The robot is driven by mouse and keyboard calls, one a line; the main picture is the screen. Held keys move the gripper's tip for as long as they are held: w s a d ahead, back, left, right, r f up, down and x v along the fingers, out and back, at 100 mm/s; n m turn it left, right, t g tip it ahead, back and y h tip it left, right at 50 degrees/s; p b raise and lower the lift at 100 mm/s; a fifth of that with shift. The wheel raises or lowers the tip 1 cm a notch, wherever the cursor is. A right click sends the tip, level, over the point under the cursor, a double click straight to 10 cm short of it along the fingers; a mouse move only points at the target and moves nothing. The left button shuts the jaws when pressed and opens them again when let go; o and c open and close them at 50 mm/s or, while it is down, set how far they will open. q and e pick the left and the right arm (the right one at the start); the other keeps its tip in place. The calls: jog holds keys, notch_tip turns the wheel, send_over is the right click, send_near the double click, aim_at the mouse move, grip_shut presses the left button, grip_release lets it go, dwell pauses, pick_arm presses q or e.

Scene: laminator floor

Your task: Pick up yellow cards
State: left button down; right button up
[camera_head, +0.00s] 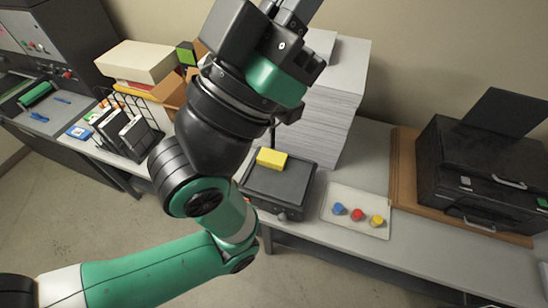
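A small yellow block-like stack (271,158), which looks like the yellow cards, rests on top of a dark flat-topped device (282,186) on the bench. My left arm comes in from the lower left and rises across the middle of the view. My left gripper (292,10) is at the top edge, raised and pointing up and away from the yellow stack. Its fingertips are cut off by the frame, so its opening is unclear. My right gripper is not in view.
A white tray (347,220) with blue, red and yellow knobs lies right of the device. Tall paper stacks (337,112) stand behind it. A black case (482,172) sits on a brown board at right. A wire rack (124,130) with binders and several boxes is at left.

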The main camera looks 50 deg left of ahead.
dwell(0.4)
pick_arm(q)
grip_release()
dwell(0.4)
